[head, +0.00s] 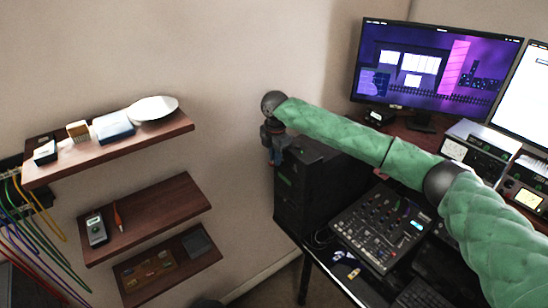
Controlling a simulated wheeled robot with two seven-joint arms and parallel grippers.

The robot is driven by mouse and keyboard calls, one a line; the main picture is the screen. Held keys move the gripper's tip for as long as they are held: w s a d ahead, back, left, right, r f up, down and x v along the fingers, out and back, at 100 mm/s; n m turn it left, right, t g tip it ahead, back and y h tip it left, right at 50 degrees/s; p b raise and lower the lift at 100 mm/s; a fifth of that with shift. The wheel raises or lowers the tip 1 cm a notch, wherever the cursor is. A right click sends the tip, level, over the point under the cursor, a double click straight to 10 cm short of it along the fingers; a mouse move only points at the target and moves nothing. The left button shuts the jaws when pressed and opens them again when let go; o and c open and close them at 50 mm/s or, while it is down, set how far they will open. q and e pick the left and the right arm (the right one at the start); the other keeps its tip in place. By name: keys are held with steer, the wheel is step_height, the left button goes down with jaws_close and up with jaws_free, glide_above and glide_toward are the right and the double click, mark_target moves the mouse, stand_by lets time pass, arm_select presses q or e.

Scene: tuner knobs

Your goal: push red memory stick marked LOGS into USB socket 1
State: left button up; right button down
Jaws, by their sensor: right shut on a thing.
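My right gripper (275,158) is at the end of the green-sleeved arm and points down beside the upper left front of a black computer tower (318,178). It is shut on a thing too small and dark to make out. I cannot tell whether the gripper or what it holds touches the tower. I cannot make out the red memory stick marked LOGS or USB socket 1. My left gripper is not in view.
A mixer (380,228) and several small items (347,258) lie on the desk right of the tower. A monitor (435,70) stands behind. Wall shelves (150,215) with small things are at the left. Bare wall lies between shelves and tower.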

steer(key=shift+w+d, duration=0.25)
steer(key=shift+d, duration=0.05)
steer(key=c, duration=1.3)
jaws_free()
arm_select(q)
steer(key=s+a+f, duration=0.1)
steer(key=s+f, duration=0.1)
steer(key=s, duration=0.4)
arm_select(e)
steer(key=shift+r, duration=0.15)
step_height(320, 180, up, 6)
steer(key=b, duration=0.3)
steer(key=shift+r+b, duration=0.2)
steer(key=shift+b, duration=0.15)
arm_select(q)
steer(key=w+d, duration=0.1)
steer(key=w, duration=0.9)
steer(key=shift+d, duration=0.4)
arm_select(e)
steer(key=shift+r, duration=0.5)
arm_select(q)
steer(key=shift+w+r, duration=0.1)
